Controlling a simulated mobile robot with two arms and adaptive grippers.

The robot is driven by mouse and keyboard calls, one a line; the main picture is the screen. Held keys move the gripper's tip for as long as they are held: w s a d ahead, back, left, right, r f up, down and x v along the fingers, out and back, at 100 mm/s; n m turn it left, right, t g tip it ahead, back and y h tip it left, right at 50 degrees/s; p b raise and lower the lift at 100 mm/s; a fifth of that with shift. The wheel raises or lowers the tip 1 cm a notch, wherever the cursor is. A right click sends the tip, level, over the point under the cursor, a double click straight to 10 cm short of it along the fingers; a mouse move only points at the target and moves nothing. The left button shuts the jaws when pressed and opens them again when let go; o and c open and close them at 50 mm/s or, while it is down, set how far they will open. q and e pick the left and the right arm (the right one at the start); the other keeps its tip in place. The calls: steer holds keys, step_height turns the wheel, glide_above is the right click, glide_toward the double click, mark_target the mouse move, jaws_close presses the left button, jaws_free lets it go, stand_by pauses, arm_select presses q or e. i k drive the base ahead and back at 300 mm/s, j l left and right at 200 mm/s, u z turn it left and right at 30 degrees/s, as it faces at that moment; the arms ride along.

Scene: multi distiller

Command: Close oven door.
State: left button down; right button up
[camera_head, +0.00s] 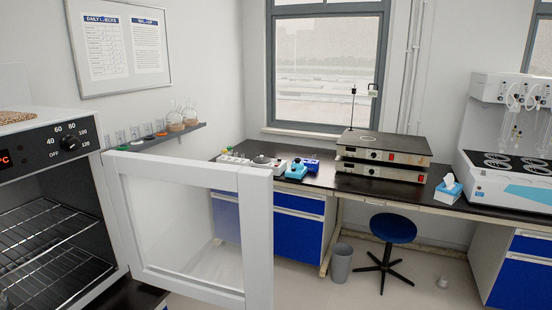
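The oven (78,190) stands at the left edge of the head view, with its dark cavity and wire racks (50,232) in sight. Its door (258,235) is open: a white frame around a clear glass pane (185,215). The door is hinged at the oven's right side and swings out toward the right of the picture. A control panel with a knob (69,143) and a red display sits above the cavity. Neither of my grippers shows in this view.
A dark-topped bench with blue drawers (299,233) runs behind the door, carrying stacked hot plates (382,155). A blue stool (392,229) and a grey bin (341,263) stand on the floor.

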mark_target(198, 230)
steer(key=u, duration=0.8)
steer(key=i+l+u, duration=0.15)
steer(key=l+u, duration=0.3)
steer(key=i+l+u, duration=0.1)
steer(key=l+u, duration=1.3)
steer(key=k+l, duration=0.1)
steer(key=l, duration=0.25)
steer(key=k+l, duration=0.1)
steer(key=l, duration=0.65)
steer(key=k+l+u, duration=0.1)
steer(key=l, duration=0.3)
steer(key=k+l, duration=0.15)
steer(key=l, duration=0.2)
